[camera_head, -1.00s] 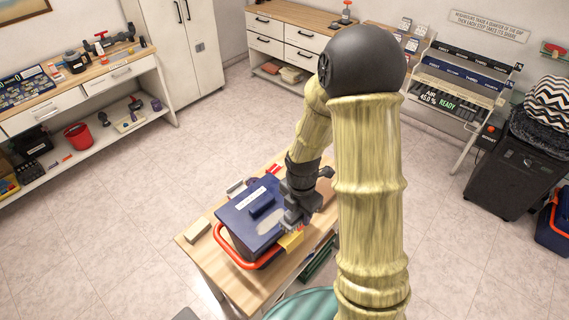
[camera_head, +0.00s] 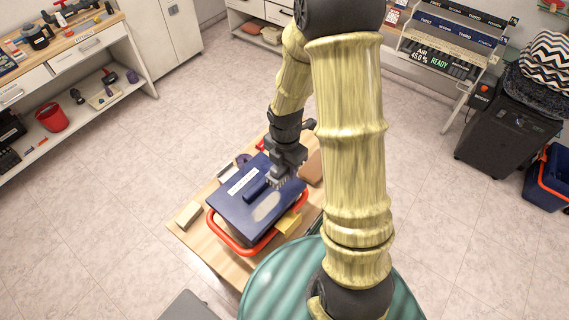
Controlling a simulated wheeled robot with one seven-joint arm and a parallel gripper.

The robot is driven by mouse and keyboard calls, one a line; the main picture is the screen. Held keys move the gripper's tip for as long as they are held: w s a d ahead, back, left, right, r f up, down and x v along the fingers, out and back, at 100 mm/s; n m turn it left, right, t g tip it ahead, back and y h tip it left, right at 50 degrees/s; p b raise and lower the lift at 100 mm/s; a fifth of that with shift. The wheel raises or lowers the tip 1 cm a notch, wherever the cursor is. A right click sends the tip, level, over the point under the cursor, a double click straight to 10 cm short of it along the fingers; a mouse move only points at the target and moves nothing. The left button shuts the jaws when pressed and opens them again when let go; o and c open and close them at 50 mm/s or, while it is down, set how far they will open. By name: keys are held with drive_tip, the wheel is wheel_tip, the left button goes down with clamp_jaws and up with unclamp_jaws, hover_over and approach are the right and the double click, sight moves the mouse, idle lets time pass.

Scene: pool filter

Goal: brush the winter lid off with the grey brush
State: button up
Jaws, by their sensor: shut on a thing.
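The winter lid (camera_head: 238,213) is dark blue, with a raised handle bar, a white label and a pale dusty patch (camera_head: 267,206) on its right part. It sits on a box with a red-orange handle (camera_head: 240,250) on the wooden table. My gripper (camera_head: 284,172) is over the lid's far right part, pointing down. It is shut on the grey brush (camera_head: 279,182), whose bristles show just under the fingers at the lid's surface. I cannot tell whether the bristles touch the lid. Most of the brush is hidden by the gripper.
A pale block (camera_head: 188,214) lies on the table's left side. A yellow item (camera_head: 289,222) is by the box's right side, and a brown item (camera_head: 313,168) lies behind my arm.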

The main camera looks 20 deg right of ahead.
sight(285, 174)
wheel_tip(285, 174, down, 4)
drive_tip(key=b, duration=0.3)
drive_tip(key=shift+w+f, duration=0.15)
drive_tip(key=shift+d+f+b, duration=0.1)
drive_tip(key=shift+f+b, duration=0.45)
drive_tip(key=shift+f, duration=0.1)
drive_tip(key=shift+s, duration=0.2)
